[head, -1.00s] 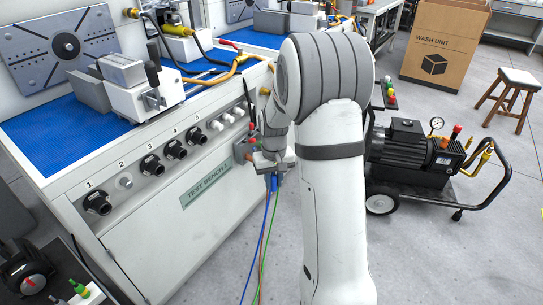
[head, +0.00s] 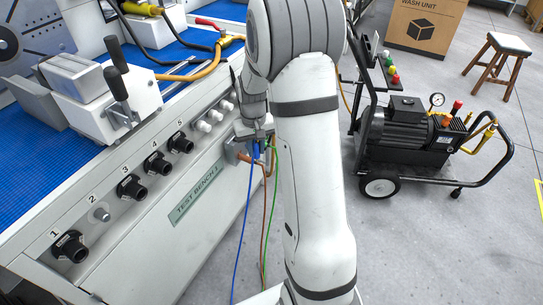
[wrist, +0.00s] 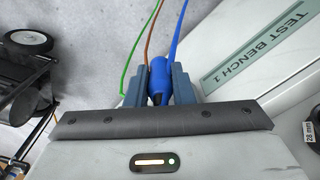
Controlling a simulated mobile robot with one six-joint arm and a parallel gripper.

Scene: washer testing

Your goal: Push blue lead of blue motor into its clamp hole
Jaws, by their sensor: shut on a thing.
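My gripper (wrist: 159,84) is shut on the blue lead (wrist: 158,70), a blue plug with a dark tip held between its two blue-grey fingers. Its blue wire runs up and right in the wrist view. In the head view my gripper (head: 256,138) is partly hidden by my arm, beside the bench front, and the blue wire (head: 243,215) hangs down to the floor. A brown wire (wrist: 150,32) and a green wire (wrist: 131,58) run beside the plug. I cannot make out the blue motor or the clamp hole.
The test bench (head: 150,240) has several black sockets on its slanted front and a blue mat on top. A black pump cart (head: 410,145) stands to the right. A cardboard box (head: 425,28) and a stool (head: 500,55) are farther back. The floor at right front is clear.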

